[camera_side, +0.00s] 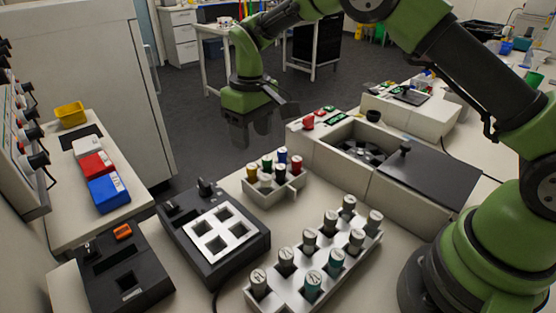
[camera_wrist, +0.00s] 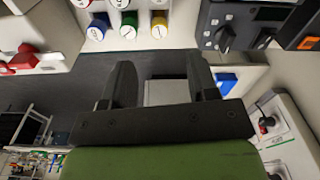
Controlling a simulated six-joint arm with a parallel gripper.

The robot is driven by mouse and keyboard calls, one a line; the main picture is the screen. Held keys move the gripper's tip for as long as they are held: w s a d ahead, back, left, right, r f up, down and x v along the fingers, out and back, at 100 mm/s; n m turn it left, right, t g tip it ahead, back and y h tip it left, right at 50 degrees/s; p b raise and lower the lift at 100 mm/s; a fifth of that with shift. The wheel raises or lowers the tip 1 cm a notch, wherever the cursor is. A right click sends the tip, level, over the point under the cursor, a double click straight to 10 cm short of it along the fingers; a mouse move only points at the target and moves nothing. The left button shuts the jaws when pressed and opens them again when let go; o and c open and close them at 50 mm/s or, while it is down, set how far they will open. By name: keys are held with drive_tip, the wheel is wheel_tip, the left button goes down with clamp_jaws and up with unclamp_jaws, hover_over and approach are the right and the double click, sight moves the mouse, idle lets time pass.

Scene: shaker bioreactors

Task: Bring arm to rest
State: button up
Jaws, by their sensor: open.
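My arm is green with dark links, and in the side view it arches from the right over the bench to the upper middle. My gripper (camera_side: 250,130) hangs there, pointing down, above and behind the bench equipment and clear of it. In the wrist view my gripper (camera_wrist: 160,82) shows two black fingers spread apart with nothing between them. A pale surface shows in the gap. The gripper is open and empty.
A shaker with a white four-slot plate (camera_side: 220,234), a rack of coloured-cap vials (camera_side: 290,184), a silver rack of grey and teal-capped tubes (camera_side: 287,295) and a centrifuge-like box with an open lid (camera_side: 425,178) crowd the bench. Coloured boxes stand left. Open floor lies behind.

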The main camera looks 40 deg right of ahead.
drive_tip(key=s+d+r+m+t+y, duration=0.1)
drive_tip(key=s+r+t, duration=0.1)
drive_tip(key=s+r, duration=0.45)
drive_tip(key=s+d+r+m+t, duration=0.1)
drive_tip(key=s+r+m, duration=0.15)
drive_tip(key=r, duration=0.65)
drive_tip(key=s+d+r+m+t, duration=0.1)
drive_tip(key=s+m+t, duration=0.1)
drive_tip(key=s, duration=1.6)
drive_tip(key=shift+d+r+t+y, duration=0.4)
drive_tip(key=shift+t, duration=0.5)
drive_tip(key=shift+w, duration=0.1)
drive_tip(key=shift+c, duration=0.4)
